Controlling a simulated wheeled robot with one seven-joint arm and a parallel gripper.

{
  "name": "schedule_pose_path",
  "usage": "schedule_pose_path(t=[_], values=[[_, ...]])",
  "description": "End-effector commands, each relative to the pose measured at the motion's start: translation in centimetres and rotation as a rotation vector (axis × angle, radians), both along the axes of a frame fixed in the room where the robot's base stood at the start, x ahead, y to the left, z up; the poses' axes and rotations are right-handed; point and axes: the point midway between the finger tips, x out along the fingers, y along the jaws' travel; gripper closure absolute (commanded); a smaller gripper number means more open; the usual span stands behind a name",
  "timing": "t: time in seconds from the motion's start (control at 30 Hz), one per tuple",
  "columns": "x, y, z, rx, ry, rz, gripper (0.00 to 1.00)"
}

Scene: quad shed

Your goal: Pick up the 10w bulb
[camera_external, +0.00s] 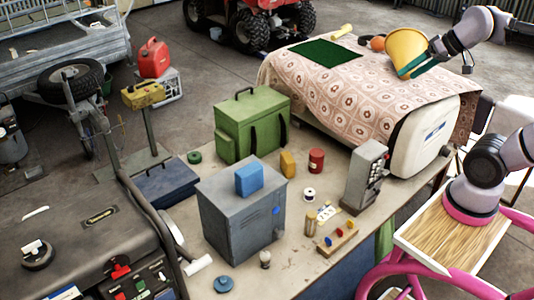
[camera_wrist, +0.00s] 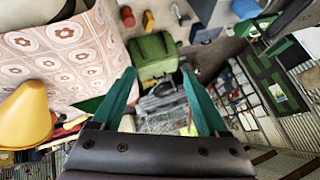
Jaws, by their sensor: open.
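A small bulb-like item (camera_external: 265,258), pale on top with a darker lower part, stands on the workbench in front of the grey metal box in the external view. It is too small to read any wattage. I cannot make out the bulb in the wrist view. My gripper (camera_external: 414,70) is at the upper right of the external view, beside a yellow cone-shaped thing (camera_external: 404,46) and far from the bulb-like item. In the wrist view my gripper (camera_wrist: 157,70) has its two teal fingers spread apart with nothing held between them. The yellow thing (camera_wrist: 27,112) lies outside the fingers at left.
The workbench (camera_external: 305,275) holds a grey metal box (camera_external: 235,222) with a blue block (camera_external: 249,178), a green case (camera_external: 250,122), a grey keypad device (camera_external: 366,175) and several small items. A patterned cloth (camera_external: 335,92) covers a large white body. The bench's front strip is mostly clear.

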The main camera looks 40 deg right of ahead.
Motion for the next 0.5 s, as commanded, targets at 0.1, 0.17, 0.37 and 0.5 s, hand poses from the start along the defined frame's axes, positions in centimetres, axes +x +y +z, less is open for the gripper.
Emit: schedule_pose_path(t=[0.1,0.17,0.37,0.5], values=[[1.8,3.3,0.7,0.004,-0.062,0.112,0.23],[2.7,5.2,1.1,0.009,-0.101,0.17,0.23],[5.7,14.0,2.7,0.028,-0.271,0.39,0.23],[6.8,22.9,3.4,0.032,-0.427,0.541,0.23]])
